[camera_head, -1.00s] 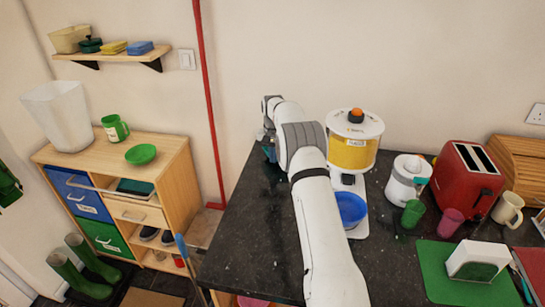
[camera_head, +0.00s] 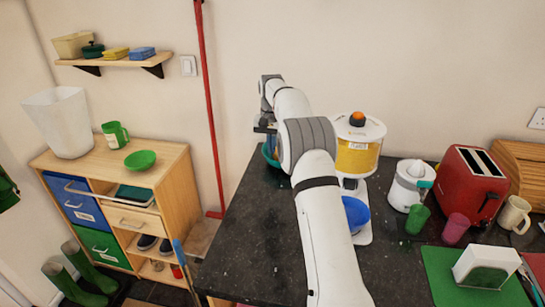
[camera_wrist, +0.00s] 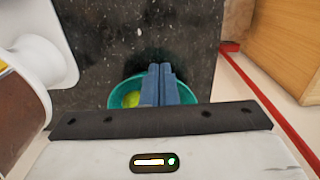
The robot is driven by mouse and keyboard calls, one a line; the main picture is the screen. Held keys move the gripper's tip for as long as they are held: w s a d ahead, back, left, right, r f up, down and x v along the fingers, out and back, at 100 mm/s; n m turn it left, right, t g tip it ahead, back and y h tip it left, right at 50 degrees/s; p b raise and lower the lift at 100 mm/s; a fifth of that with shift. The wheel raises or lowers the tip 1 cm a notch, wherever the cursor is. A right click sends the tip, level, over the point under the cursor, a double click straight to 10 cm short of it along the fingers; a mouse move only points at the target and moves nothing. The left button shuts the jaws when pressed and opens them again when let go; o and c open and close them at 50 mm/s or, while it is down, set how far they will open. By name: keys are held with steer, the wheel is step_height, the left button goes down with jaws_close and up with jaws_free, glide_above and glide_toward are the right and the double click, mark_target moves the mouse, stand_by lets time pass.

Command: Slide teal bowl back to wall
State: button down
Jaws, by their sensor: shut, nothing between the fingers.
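The teal bowl (camera_head: 268,157) sits on the dark granite counter (camera_head: 250,225), near its back left, partly hidden behind my arm in the head view. It also shows in the wrist view (camera_wrist: 114,99), with something yellow-green (camera_wrist: 131,99) inside. My gripper (camera_wrist: 160,68) is shut and empty. Its blue fingers cross over the bowl in the wrist view, with the tips showing past the rim. I cannot tell whether they touch it. The cream wall (camera_head: 320,50) rises behind the counter.
A yellow-and-white dispenser (camera_head: 357,158) with a blue bowl (camera_head: 355,213) stands right of my arm. A white juicer (camera_head: 408,190) and red toaster (camera_head: 467,185) are farther right. A red pipe (camera_head: 211,110) runs down the wall left of the counter. The counter's front left is clear.

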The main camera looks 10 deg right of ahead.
steer(key=shift+r, duration=0.3)
steer(key=c, duration=2)
jaws_free()
steer(key=shift+c, duration=0.2)
steer(key=shift+o, duration=0.7)
steer(key=shift+s+r, duration=0.2)
steer(key=shift+r, duration=0.1)
steer(key=shift+o, duration=1)
steer(key=s+a+r+n, duration=0.1)
steer(key=s+r, duration=0.7)
steer(key=s, duration=0.1)
steer(key=shift+a+t, duration=0.25)
steer(key=shift+t, duration=0.15)
steer(key=s+a+r+n+t, duration=0.1)
steer(key=s+r, duration=0.1)
steer(key=s, duration=1)
steer(key=s+a+r+n+t, duration=0.1)
steer(key=s, duration=1)
steer(key=s+f, duration=0.3)
steer(key=s, duration=0.4)
steer(key=s+f+n, duration=0.1)
steer(key=s+f, duration=0.2)
steer(key=s, duration=0.4)
steer(key=shift+a+n, duration=0.25)
steer(key=shift+n, duration=0.05)
